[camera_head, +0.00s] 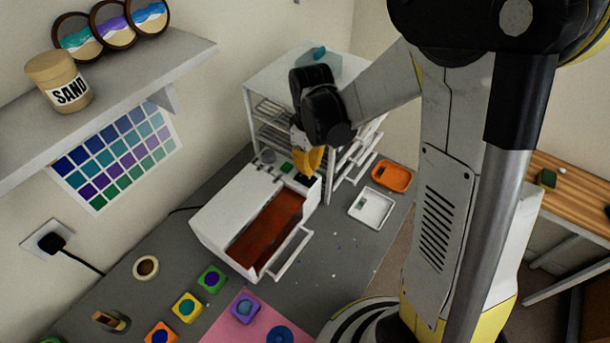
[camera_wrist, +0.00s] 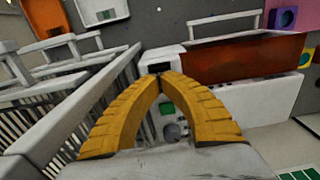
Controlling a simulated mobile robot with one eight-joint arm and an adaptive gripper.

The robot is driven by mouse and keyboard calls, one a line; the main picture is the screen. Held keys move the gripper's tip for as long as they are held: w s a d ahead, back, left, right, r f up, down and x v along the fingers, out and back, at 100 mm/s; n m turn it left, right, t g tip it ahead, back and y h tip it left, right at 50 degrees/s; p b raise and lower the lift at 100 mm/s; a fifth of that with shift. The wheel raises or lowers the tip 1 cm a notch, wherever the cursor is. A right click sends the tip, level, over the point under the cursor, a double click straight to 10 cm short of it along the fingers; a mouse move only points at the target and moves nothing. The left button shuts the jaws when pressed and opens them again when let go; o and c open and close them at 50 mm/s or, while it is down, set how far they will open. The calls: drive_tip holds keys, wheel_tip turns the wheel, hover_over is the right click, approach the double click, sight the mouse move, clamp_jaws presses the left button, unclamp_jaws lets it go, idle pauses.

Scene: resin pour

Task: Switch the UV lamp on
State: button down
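The UV lamp is a white box (camera_head: 218,208) with a reddish-brown window (camera_head: 268,230) and a front handle, standing on the grey worktop. Its control end, with a green button (camera_head: 286,168), a grey round knob (camera_head: 268,156) and a dark panel, is at the far end. My gripper (camera_head: 312,174) is above this end, its yellow fingers pointing down. In the wrist view my gripper (camera_wrist: 160,76) has its fingertips together with nothing seen between them. The green button (camera_wrist: 167,108) and knob (camera_wrist: 172,131) show between the fingers. The fingertips overlap the dark panel; I cannot tell whether they touch it.
A white rack (camera_head: 252,105) stands close behind the lamp. A white tray (camera_head: 371,208) and an orange tray (camera_head: 392,176) lie to the right. Colored molds, including a green one (camera_head: 212,279), sit in front. A shelf (camera_head: 120,90) juts out at upper left.

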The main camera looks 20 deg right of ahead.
sight(313, 183)
drive_tip(key=shift+f+b, duration=1.25)
drive_tip(key=shift+f, duration=0.15)
idle(0.5)
drive_tip(key=shift+s+d+f+b, duration=0.35)
drive_tip(key=shift+s+f+b, duration=0.15)
drive_tip(key=shift+f+b, duration=0.35)
drive_tip(key=shift+r, duration=0.2)
drive_tip(key=shift+r+p, duration=0.45)
drive_tip(key=shift+r, duration=0.2)
drive_tip(key=shift+w+a+r+p, duration=0.25)
drive_tip(key=shift+w+r+p, duration=0.1)
drive_tip(key=shift+r+p, duration=0.15)
drive_tip(key=shift+w+a+r+p, duration=0.25)
drive_tip(key=shift+w+r+p, duration=0.15)
drive_tip(key=shift+r, duration=0.1)
drive_tip(key=shift+s+d+r+p, duration=0.15)
drive_tip(key=shift+r+p, duration=0.25)
drive_tip(key=shift+r, duration=0.25)
drive_tip(key=shift+s+r+p, duration=0.1)
drive_tip(key=shift+r+p, duration=0.3)
drive_tip(key=shift+r, duration=0.2)
drive_tip(key=shift+r+p, duration=0.4)
drive_tip(key=shift+r, duration=0.2)
drive_tip(key=shift+f, duration=0.1)
